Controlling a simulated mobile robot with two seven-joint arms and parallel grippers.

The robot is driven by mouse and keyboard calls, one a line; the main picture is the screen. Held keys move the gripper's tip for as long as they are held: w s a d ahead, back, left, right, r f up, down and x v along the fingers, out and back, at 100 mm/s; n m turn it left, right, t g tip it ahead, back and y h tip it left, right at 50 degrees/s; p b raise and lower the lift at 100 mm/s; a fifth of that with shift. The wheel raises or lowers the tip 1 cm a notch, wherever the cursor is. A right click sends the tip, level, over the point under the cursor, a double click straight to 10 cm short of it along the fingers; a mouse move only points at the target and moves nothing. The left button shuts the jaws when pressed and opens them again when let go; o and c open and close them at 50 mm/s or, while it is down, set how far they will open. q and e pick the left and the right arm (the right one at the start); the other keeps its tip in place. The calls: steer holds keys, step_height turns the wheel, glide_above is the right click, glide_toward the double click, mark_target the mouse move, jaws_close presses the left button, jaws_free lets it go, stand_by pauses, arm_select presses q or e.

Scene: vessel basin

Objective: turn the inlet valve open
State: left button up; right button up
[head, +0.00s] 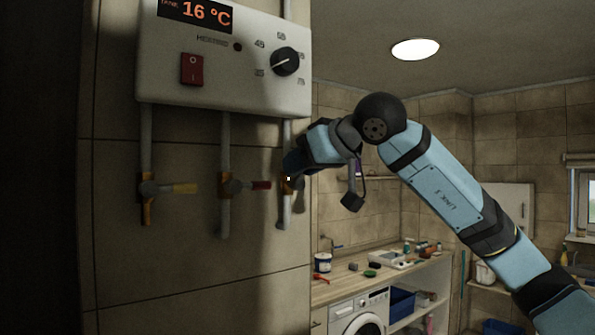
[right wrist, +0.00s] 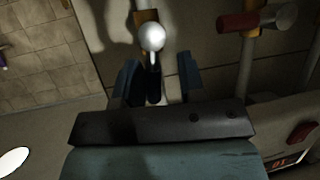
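Three valves hang on pipes below a white heater box (head: 225,60). The left valve has a yellow handle (head: 184,188) and the middle one a red handle (head: 258,185); both handles point sideways to the right. My right gripper (head: 291,170) is at the right-hand valve (head: 286,187) and covers much of it. In the right wrist view the right gripper (right wrist: 159,75) is open, with that valve's dark handle (right wrist: 153,82) between its fingers and a gap on each side. The round silver valve hub (right wrist: 152,37) lies just beyond the fingertips. No label marks which valve is the inlet. My left gripper is out of view.
The heater box carries a red switch (head: 192,69), a black dial (head: 285,61) and a display (head: 195,12) reading 16 °C. A wooden counter (head: 345,283) with small items and a washing machine (head: 358,314) stand behind at the lower right. The red-handled valve (right wrist: 240,22) is close beside the gripper.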

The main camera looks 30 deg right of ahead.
steer(key=b+v, duration=0.2)
steer(key=v, duration=1)
steer(key=shift+d+b, duration=0.35)
steer(key=shift+b, duration=0.05)
steer(key=shift+s+f, duration=0.1)
steer(key=shift+f, duration=0.05)
